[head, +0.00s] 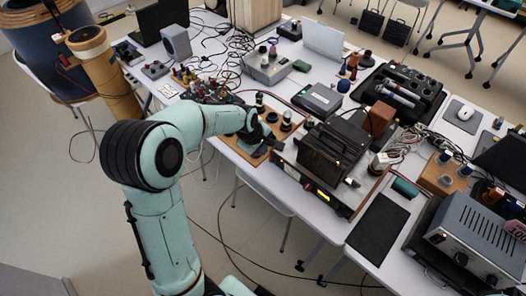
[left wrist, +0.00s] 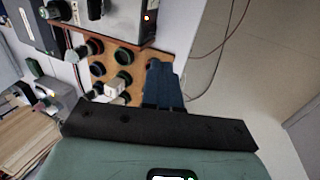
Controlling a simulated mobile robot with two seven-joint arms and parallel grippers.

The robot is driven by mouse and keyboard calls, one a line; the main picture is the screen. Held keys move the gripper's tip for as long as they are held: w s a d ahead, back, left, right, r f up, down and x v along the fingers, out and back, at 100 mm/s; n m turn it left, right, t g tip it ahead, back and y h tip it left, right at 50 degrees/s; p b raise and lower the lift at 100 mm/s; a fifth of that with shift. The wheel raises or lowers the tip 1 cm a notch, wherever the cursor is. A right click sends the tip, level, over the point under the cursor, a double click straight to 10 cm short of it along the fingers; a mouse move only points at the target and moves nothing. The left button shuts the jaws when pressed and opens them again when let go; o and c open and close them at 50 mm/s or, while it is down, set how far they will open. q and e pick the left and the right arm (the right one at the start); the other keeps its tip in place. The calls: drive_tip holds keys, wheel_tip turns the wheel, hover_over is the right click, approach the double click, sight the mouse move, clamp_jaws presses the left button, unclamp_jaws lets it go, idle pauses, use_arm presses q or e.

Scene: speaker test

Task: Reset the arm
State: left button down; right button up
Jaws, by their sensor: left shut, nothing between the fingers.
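My left arm is pale green and reaches in from the lower left to the table in the head view. Its gripper (head: 264,148) is over the near edge of a brown board with dark round knobs (head: 286,121). In the left wrist view the dark fingers (left wrist: 163,76) are together with nothing between them, beside the same board (left wrist: 131,58). I cannot tell whether the fingers touch the board. My right gripper is not in view.
A black device on a lit-display unit (head: 323,195) stands just right of the gripper. The white table (head: 240,155) is crowded with cables, boxes, a knobbed grey box (head: 268,67) and a black tray (head: 398,92). Bare floor (head: 60,200) lies to the left.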

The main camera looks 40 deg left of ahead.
use_arm(q)
drive_tip(key=shift+w, duration=0.15)
drive_tip(key=shift+f, duration=0.1)
idle(0.3)
drive_tip(key=s+d+f+m+g, duration=0.1)
drive_tip(key=s+d+f+m, duration=0.15)
drive_tip(key=f, duration=0.45)
drive_tip(key=s+d+f+m+g+h, duration=0.1)
drive_tip(key=s+d+f+m, duration=0.1)
drive_tip(key=s+d+f, duration=0.3)
drive_tip(key=d+f+m+g, duration=0.1)
drive_tip(key=d+f+m, duration=0.1)
drive_tip(key=f, duration=0.6)
drive_tip(key=s+d+f+m+h, duration=0.1)
drive_tip(key=s+d+f+m, duration=0.2)
drive_tip(key=s+d+f, duration=0.2)
drive_tip(key=s+d+f+m+g+h, duration=0.1)
drive_tip(key=s+d+f+m, duration=0.2)
drive_tip(key=s, duration=0.8)
drive_tip(key=d+f, duration=0.2)
drive_tip(key=d, duration=0.1)
drive_tip(key=shift+s+d+g, duration=0.2)
drive_tip(key=shift+s+g, duration=0.1)
drive_tip(key=shift+s, duration=0.1)
